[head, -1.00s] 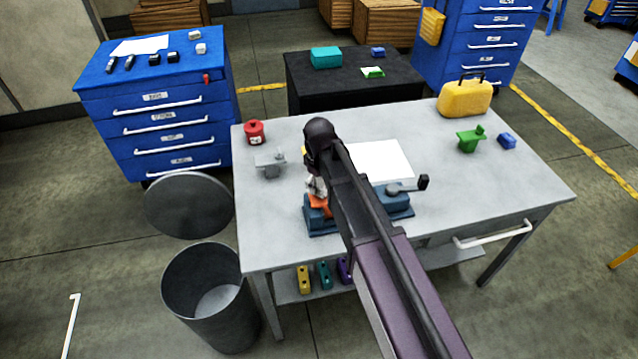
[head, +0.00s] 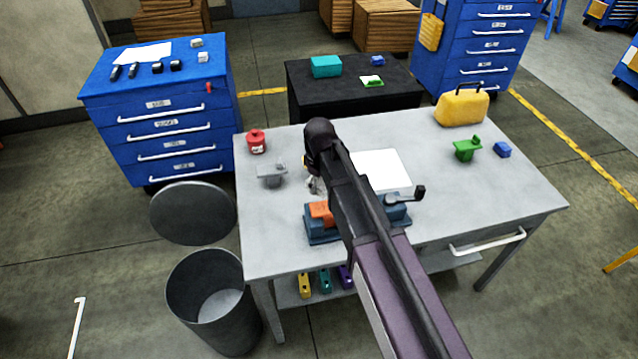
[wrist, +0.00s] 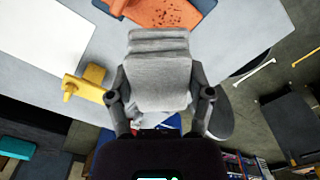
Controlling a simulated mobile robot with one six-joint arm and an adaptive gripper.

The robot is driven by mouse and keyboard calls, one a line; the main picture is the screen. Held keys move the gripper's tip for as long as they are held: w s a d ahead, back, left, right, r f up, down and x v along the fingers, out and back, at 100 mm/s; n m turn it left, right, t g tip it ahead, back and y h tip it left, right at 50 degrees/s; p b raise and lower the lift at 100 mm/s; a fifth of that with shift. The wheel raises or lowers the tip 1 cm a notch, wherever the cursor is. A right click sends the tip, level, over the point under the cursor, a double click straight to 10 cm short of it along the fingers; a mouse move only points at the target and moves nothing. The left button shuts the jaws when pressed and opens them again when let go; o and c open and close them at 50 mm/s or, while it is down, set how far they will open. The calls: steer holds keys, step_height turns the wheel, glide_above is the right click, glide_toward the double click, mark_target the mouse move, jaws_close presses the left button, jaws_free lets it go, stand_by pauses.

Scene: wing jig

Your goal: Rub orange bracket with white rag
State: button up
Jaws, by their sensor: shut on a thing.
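The orange bracket (head: 321,211) sits in a blue fixture (head: 322,236) on the grey table, partly hidden by my arm in the head view. In the wrist view the orange bracket (wrist: 165,12) shows dark specks on its face at the top edge. My gripper (wrist: 160,98) is shut on the white rag (wrist: 160,75), a folded greyish pad, its fingers on both sides. The rag appears apart from the bracket. In the head view my gripper (head: 315,185) is just behind the bracket and the rag is hard to make out.
A grey bracket (head: 271,174) and a red can (head: 256,141) stand left on the table. A yellow bracket (wrist: 85,85) is beside the rag in the wrist view. A white sheet (head: 381,170), green bracket (head: 466,149) and yellow case (head: 461,107) are right. A bin (head: 213,300) stands front left.

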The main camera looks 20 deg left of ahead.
steer(key=shift+r, duration=0.15)
steer(key=shift+r+p, duration=1.4)
steer(key=shift+p, duration=0.15)
steer(key=shift+a, duration=0.15)
steer(key=shift+s+a, duration=0.2)
steer(key=shift+s, duration=0.05)
steer(key=shift+s+a, duration=0.3)
steer(key=shift+a, duration=0.15)
steer(key=shift+f, duration=0.1)
